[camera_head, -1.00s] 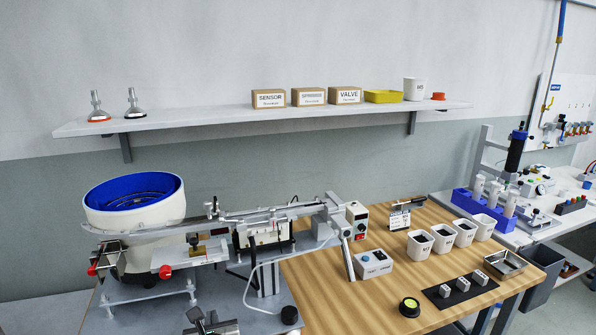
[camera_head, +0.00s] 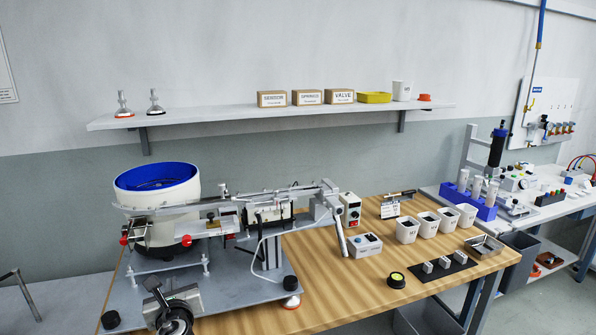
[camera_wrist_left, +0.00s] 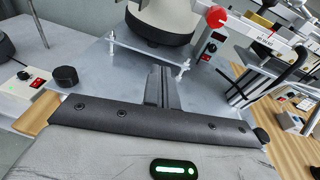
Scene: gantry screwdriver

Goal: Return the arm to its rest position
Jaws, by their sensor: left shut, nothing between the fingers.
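My left gripper (camera_head: 153,285) shows at the bottom left of the head view, over the near left part of the grey base plate (camera_head: 225,290). In the left wrist view its dark fingers (camera_wrist_left: 160,88) are together with nothing between them, pointing toward the feeder's foot. The gripper looks apart from the white bowl feeder (camera_head: 158,205) with the blue inside, which stands beyond it. My right gripper is not in view.
A metal track (camera_head: 270,195) runs right from the bowl. A shelf (camera_head: 220,116) hangs behind. Black knobs (camera_wrist_left: 65,77) stand near the gripper.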

